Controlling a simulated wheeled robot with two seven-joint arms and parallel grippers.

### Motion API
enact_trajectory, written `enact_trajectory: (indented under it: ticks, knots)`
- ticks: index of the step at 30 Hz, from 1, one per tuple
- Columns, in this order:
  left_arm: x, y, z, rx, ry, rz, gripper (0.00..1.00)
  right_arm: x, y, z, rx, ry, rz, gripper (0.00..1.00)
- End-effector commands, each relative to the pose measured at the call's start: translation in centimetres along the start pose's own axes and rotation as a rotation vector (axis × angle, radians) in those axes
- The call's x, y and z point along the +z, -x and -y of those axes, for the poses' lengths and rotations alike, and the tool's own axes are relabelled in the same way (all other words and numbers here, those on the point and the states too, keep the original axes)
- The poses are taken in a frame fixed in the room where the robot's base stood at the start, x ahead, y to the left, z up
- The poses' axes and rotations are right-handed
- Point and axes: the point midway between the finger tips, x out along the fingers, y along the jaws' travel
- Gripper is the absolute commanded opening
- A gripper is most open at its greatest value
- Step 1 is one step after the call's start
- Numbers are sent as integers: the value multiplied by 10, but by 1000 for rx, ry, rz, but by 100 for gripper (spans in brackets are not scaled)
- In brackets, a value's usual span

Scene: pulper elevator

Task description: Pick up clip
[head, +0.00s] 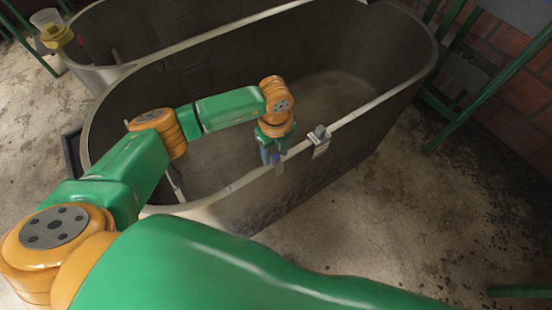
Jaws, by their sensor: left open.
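A small grey clip (319,131) sits on the near rim of the large tank, with a pale tag (320,149) hanging from it on the outer side. My left gripper (271,160) points down at the same rim, to the left of the clip and apart from it. Its fingers are open and small in the picture, and I see nothing held between them. I cannot tell whether they touch the rim. My right gripper is out of view.
The large oval tank (400,90) has a pale raised rim and a deep interior. Another tank stands behind it, with a yellow funnel-like cup (56,36) at its left end. Green metal bars (490,90) stand at the right. The floor at right is open and littered with dark bits.

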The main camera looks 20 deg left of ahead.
Motion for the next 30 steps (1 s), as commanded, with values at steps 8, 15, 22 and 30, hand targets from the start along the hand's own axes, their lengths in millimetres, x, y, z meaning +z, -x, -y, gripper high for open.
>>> enact_trajectory:
  ticks: [8, 15, 22, 30]
  knots:
    - [0, -1, 0, -1, -1, -2, 31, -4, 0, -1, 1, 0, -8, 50]
    - [-1, -1, 0, -1, -1, -2, 0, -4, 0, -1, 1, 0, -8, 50]
    - [-1, -1, 0, -1, -1, -3, 0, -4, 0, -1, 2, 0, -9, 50]
    - [-1, -1, 0, -1, -1, -3, 0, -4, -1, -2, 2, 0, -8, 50]
